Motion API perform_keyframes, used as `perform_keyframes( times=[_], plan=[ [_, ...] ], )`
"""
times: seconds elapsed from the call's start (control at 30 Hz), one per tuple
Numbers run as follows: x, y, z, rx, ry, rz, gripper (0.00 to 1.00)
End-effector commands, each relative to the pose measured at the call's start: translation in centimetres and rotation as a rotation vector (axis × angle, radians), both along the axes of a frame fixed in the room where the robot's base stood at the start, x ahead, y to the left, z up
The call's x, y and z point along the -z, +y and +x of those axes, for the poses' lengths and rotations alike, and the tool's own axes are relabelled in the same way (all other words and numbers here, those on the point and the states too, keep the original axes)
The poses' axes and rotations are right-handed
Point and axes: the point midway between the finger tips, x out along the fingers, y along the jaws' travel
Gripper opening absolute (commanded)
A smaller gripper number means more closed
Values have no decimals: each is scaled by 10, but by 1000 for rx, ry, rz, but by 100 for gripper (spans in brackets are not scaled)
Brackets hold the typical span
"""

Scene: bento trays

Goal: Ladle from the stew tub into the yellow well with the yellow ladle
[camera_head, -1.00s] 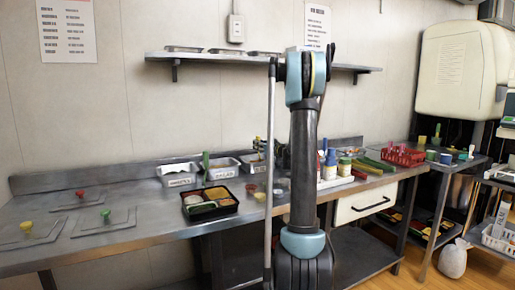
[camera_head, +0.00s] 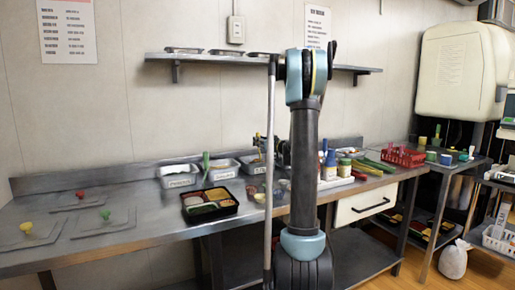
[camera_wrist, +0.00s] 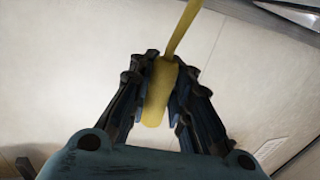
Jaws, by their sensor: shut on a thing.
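My gripper (camera_wrist: 160,100) is shut on the yellow ladle's handle (camera_wrist: 158,95) in the wrist view; the ladle's bowl is out of that frame. In the head view my gripper (camera_head: 277,152) is partly behind my arm, near the rightmost metal tub (camera_head: 250,169). A thin yellow piece of the ladle (camera_head: 258,143) shows above that tub; whether the bowl is inside cannot be told. The tub labels are too small to read surely, so I cannot tell which is stew. The black bento tray (camera_head: 211,217) lies in front of the tubs, with a yellowish well (camera_head: 217,194) at its back.
A green-handled ladle (camera_head: 206,160) stands at the middle tub (camera_head: 222,174). The left tub (camera_head: 179,181) is beside it. Small cups (camera_head: 260,198) stand right of the tray. Bottles (camera_head: 330,165) and a red basket (camera_head: 403,158) are farther right. Flat lids (camera_head: 103,222) lie at left.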

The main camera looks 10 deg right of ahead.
Motion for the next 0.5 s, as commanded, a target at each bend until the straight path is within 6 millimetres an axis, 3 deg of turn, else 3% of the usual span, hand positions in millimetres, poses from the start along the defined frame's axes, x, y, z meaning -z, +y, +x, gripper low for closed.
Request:
perform_keyframes(
  times=[0.5],
  plan=[
    [-42, 0, 0, 0, 0, 0, 0]
  ],
)
